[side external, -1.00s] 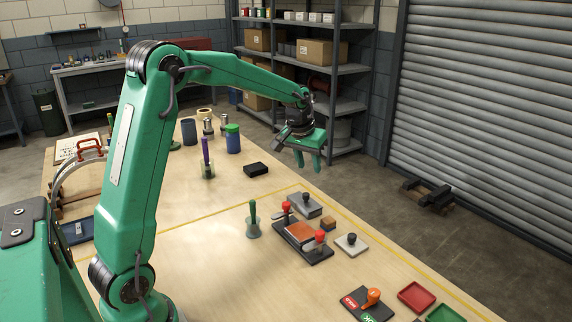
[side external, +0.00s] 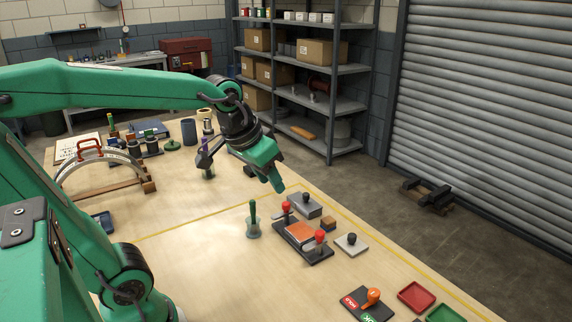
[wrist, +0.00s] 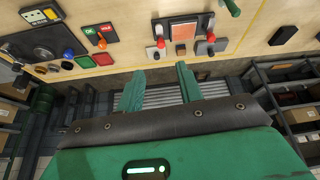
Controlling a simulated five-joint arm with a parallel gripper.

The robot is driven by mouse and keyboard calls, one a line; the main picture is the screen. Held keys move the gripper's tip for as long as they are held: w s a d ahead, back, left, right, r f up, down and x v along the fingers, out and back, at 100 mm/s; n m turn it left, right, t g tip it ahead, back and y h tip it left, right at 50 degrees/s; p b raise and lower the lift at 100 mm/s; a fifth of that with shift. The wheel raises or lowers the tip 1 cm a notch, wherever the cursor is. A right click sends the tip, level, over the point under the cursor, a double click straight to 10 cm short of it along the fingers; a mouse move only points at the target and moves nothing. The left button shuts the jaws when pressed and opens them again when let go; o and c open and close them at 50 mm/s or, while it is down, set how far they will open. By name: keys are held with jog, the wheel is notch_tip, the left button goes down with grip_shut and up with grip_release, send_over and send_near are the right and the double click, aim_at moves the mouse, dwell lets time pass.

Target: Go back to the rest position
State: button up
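My gripper (side external: 277,185) is raised above the far part of the table, fingers pointing down and right. In the wrist view my gripper (wrist: 160,70) has its two green fingers apart with nothing between them. The casing part, an orange-brown block (side external: 300,232), sits in a dark fixture (side external: 318,256) with red-knobbed clamps (side external: 320,236). A grey block with a black knob (side external: 305,208) lies behind the fixture, and a light plate with a black knob (side external: 351,244) lies to its right. The orange block also shows in the wrist view (wrist: 184,31). My gripper touches none of these.
A green-handled tool (side external: 253,222) stands left of the fixture. A small brown block (side external: 328,223) lies near it. A dark pad with an orange handle (side external: 371,298), a red tray (side external: 416,297) and a green tray (side external: 444,314) are at the front right. An arched frame (side external: 100,168) stands at left.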

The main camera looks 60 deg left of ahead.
jog(key=s+d+f+m, duration=0.1)
jog(key=s+d+f, duration=0.1)
jog(key=s, duration=0.6)
jog(key=shift+d+f+t, duration=0.15)
jog(key=shift+d+t, duration=0.1)
jog(key=shift+t, duration=0.05)
dwell(0.6)
